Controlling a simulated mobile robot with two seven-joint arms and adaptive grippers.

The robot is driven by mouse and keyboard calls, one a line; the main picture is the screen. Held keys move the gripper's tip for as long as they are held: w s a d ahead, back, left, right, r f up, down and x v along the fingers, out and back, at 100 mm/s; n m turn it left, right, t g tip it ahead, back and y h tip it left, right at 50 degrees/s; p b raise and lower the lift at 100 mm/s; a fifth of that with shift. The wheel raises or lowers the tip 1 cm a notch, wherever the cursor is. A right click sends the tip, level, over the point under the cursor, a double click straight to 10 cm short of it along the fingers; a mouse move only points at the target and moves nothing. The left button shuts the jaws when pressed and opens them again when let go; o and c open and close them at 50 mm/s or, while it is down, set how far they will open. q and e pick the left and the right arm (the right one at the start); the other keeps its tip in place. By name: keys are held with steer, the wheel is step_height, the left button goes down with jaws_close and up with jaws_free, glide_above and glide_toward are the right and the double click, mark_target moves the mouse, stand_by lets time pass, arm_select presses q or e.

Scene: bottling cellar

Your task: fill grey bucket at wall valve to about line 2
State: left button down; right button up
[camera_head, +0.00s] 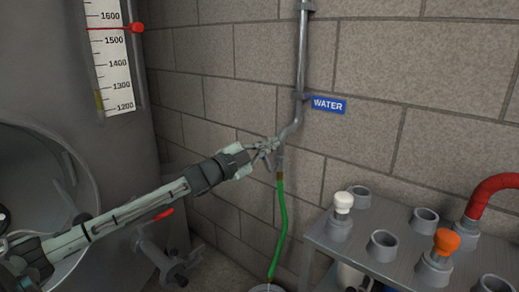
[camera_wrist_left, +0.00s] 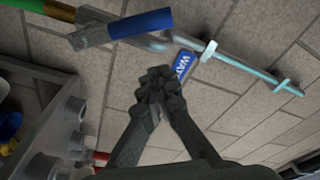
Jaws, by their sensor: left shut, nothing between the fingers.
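The wall valve (camera_head: 281,152) sits at the lower end of the grey pipe, with a green hose (camera_head: 281,215) hanging from it. In the left wrist view the valve's blue handle (camera_wrist_left: 141,25) and part of the green hose (camera_wrist_left: 40,6) show at the top. My left gripper (camera_head: 266,147) is at the valve in the head view. In the wrist view its fingers (camera_wrist_left: 156,76) are together and empty, with the handle beyond their tips. A pale rim (camera_head: 266,288), likely the bucket's, shows at the hose's lower end. Its lines and water level are out of view. My right gripper is not in view.
A blue WATER sign (camera_head: 329,105) is on the block wall beside the pipe. A grey bench (camera_head: 340,247) with several sockets and coloured plugs stands at the right. A large tank (camera_head: 120,145) with a scale and a red-handled tap (camera_head: 163,215) stands at the left.

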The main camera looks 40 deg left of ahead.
arm_select(q)
steer(key=a+f, duration=0.2)
steer(key=a, duration=0.1)
steer(key=shift+s+a+f, duration=0.1)
steer(key=shift+s+f, duration=0.05)
steer(key=shift+s, duration=0.05)
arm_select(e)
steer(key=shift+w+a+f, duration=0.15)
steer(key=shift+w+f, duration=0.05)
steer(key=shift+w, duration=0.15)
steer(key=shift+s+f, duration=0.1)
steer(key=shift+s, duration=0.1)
